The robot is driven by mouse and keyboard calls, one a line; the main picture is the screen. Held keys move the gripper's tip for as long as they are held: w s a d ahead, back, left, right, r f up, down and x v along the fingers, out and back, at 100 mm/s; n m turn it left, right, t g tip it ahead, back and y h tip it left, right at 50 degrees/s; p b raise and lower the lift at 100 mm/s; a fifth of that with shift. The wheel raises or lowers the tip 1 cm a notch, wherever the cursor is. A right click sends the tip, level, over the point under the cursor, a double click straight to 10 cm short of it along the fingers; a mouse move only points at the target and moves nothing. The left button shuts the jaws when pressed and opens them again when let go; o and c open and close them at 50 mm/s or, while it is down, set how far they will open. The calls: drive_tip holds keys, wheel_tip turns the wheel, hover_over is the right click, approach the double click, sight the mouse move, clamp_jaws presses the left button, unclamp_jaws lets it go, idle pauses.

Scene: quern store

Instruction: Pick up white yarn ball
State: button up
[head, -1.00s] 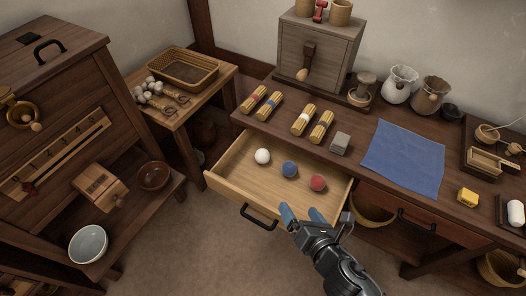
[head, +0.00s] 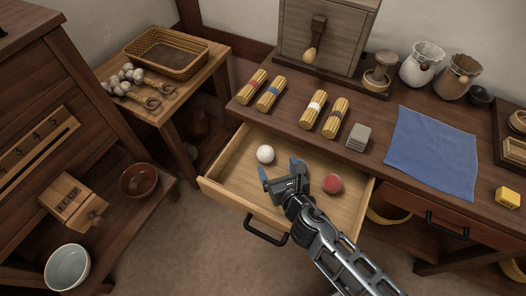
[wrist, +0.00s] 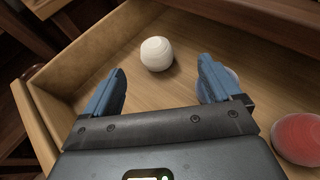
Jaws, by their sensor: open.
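The white yarn ball (head: 265,154) lies in the open drawer (head: 237,197), toward its back left. In the wrist view the white yarn ball (wrist: 157,54) sits just beyond the gap between my fingers, apart from them. My gripper (head: 279,172) is open and empty, over the drawer and to the lower right of the white ball. Its blue fingertips (wrist: 161,85) point toward the ball. The red ball (head: 332,184) lies to the right of my gripper and shows at the right edge of the wrist view (wrist: 299,138). The blue ball is mostly hidden behind my gripper.
The drawer walls stand around the balls. The table above holds several straw bundles (head: 313,108), a grey block (head: 358,137) and a blue cloth (head: 434,152). A side table with a wicker basket (head: 166,53) is at the left. The drawer's left part is clear.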

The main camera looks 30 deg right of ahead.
sight(267, 155)
drive_tip(key=shift+x, duration=1.45)
drive_tip(key=shift+a+b+x, duration=0.2)
drive_tip(key=shift+b+x, duration=0.25)
drive_tip(key=shift+x, duration=0.95)
drive_tip(key=shift+a+b+x, duration=0.2)
drive_tip(key=shift+b+x, duration=0.25)
drive_tip(key=shift+x, duration=0.9)
drive_tip(key=shift+f, duration=0.1)
drive_tip(key=c, duration=1.2)
drive_tip(key=shift+o, duration=0.2)
